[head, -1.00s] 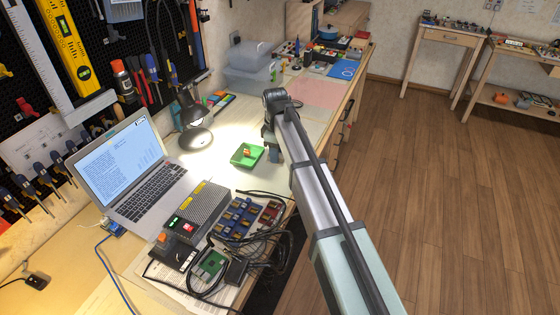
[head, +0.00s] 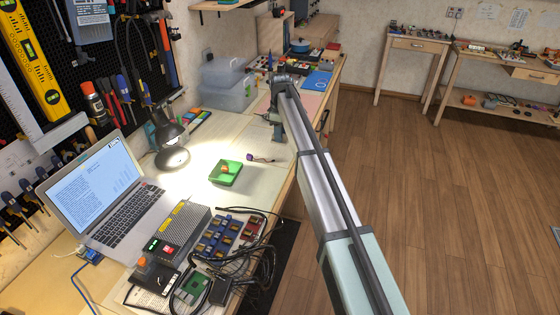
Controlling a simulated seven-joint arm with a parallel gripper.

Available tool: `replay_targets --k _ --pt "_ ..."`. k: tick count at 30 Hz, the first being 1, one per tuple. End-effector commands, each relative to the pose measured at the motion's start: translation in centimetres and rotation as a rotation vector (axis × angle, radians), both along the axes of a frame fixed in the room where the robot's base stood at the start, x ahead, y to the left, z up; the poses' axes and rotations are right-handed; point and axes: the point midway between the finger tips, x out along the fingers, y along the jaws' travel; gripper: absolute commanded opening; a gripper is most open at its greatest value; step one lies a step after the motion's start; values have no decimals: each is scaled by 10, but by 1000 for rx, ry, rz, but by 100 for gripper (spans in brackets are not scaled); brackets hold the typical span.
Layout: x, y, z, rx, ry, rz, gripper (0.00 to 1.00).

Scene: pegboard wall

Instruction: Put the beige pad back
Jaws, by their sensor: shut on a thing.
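My gripper (head: 275,133) is over the right part of the workbench, beyond the green tray, with its fingers pointing down. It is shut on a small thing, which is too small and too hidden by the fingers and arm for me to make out. I cannot pick out the beige pad for certain in the head view. A pale, cream-coloured mat (head: 258,187) lies flat on the bench top near the right edge.
A green tray (head: 226,173) holds an orange piece. A purple piece with wires (head: 250,157) lies near the gripper. A lamp (head: 172,150), laptop (head: 100,190) and grey power unit (head: 170,235) stand left. A clear box (head: 226,85) is behind.

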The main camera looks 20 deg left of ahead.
Motion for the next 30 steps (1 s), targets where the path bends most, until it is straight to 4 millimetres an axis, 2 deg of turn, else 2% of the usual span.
replay_targets --k 5,12,19,25,30 --pt "-2 -1 -17 -1 2 14 2" --pt "-2 -1 -55 -1 2 13 2" --pt "-2 -1 -71 -1 2 13 2" --pt "-2 -1 -96 -1 3 12 2" --pt "-2 -1 -99 0 1 12 2"
